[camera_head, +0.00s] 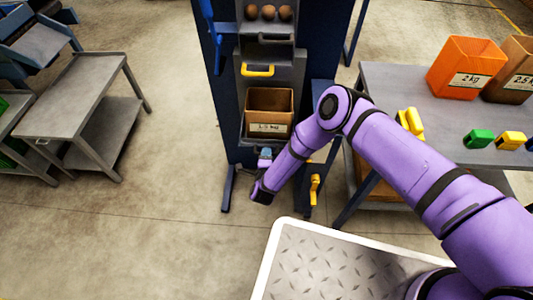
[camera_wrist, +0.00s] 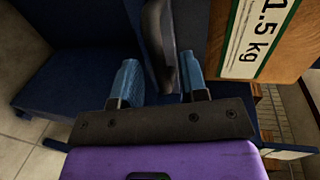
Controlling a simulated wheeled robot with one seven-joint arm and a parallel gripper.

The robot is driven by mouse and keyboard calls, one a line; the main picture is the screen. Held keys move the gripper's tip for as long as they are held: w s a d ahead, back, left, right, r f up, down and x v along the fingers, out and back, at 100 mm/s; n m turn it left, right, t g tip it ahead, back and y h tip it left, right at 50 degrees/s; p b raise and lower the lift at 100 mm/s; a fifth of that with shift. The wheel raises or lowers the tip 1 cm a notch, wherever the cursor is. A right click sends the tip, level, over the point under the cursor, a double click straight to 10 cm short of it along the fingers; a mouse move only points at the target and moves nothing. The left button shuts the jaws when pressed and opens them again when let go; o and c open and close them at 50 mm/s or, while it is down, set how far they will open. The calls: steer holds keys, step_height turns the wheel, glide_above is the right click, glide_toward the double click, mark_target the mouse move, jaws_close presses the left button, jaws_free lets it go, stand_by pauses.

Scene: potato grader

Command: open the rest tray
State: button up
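The blue grader (camera_head: 222,110) stands at the middle back. On its front a grey tray (camera_head: 246,139) bears a brown box labelled 1.5 kg (camera_head: 270,108); I take this for the rest tray, though no label on it shows. My gripper (camera_head: 265,156) is at the front of this tray, just below the box. In the wrist view my gripper (camera_wrist: 159,82) is open, with its blue fingers apart. A dark curved handle (camera_wrist: 165,45) lies between the fingers, with a gap beside it; contact cannot be told. The box's label (camera_wrist: 258,32) shows close on the right.
Above are a yellow handle (camera_head: 258,70) and a dark handle (camera_head: 276,39) below several potatoes (camera_head: 268,12). A table (camera_head: 390,80) on the right bears an orange 2 kg box (camera_head: 466,66). A grey cart (camera_head: 70,100) stands left. The floor in front of the grader is clear.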

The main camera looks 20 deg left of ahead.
steer(key=shift+x, duration=0.9)
jaws_close()
steer(key=shift+s, duration=0.1)
